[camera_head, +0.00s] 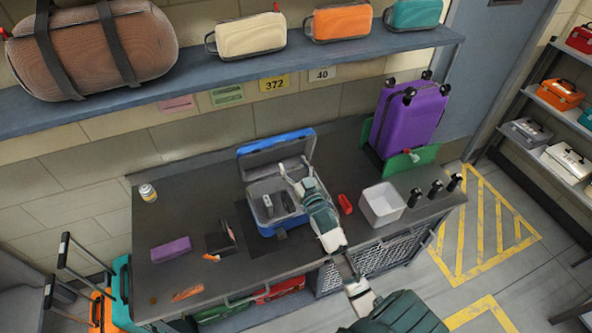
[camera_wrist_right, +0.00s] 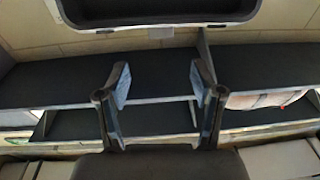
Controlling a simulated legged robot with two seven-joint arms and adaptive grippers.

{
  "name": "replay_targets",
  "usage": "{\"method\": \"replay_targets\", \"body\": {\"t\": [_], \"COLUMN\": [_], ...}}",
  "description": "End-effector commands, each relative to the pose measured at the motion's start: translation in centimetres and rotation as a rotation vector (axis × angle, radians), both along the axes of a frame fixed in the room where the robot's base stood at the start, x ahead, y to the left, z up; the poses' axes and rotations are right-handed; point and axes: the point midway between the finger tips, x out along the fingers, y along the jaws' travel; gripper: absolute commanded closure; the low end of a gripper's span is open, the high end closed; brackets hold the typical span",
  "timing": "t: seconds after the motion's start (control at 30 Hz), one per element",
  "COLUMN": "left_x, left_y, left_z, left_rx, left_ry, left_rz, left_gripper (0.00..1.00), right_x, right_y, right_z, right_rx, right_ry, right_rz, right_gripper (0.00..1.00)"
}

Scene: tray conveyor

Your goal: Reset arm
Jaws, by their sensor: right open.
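My right arm comes in from the lower right in the head view. Its gripper (camera_head: 294,170) is over the open blue case (camera_head: 268,228), in front of its raised lid. In the right wrist view the two fingers of this gripper (camera_wrist_right: 158,85) stand apart with nothing between them. The blue case has a grey inside with small dark items (camera_head: 268,205) in it; the arm hides its right part. My left gripper is in neither view.
A red item (camera_head: 345,204), a white bin (camera_head: 382,205) and several black-topped items (camera_head: 437,190) stand right of the arm on the dark table (camera_head: 200,280). A purple suitcase (camera_head: 408,122) stands behind. A purple box (camera_head: 171,249) lies left. A shelf (camera_head: 200,88) with bags runs above.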

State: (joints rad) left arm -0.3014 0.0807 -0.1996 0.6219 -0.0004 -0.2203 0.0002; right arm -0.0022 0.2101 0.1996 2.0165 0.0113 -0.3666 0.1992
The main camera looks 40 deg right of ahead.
Motion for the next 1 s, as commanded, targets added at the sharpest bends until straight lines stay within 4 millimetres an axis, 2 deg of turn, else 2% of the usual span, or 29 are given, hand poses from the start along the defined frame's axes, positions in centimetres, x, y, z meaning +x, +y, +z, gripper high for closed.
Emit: {"method": "replay_targets", "body": {"t": [0.1, 0.2, 0.77, 0.87, 0.97, 1.0], "left_x": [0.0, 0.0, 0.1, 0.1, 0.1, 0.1], "left_y": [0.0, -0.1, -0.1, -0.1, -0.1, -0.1], "left_z": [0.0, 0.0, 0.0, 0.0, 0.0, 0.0], "left_rx": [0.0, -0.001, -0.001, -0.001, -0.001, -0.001], "left_ry": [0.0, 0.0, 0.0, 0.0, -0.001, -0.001], "left_rz": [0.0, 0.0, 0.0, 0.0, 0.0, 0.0], "left_gripper": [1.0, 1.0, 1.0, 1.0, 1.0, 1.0], "right_x": [-1.4, -1.9, -2.0, -2.7, -4.8, -6.3], "right_y": [0.2, 0.3, 0.4, 1.5, 3.9, 5.2], "right_z": [-0.3, -0.2, -0.5, -2.5, -7.0, -9.2], "right_rx": [0.001, 0.0, 0.001, 0.003, 0.007, 0.008], "right_ry": [0.002, 0.0, 0.01, 0.087, 0.266, 0.362], "right_rz": [-0.001, -0.001, 0.001, 0.011, 0.032, 0.047], "right_gripper": [0.33, 0.33, 0.33, 0.33, 0.33, 0.33]}}
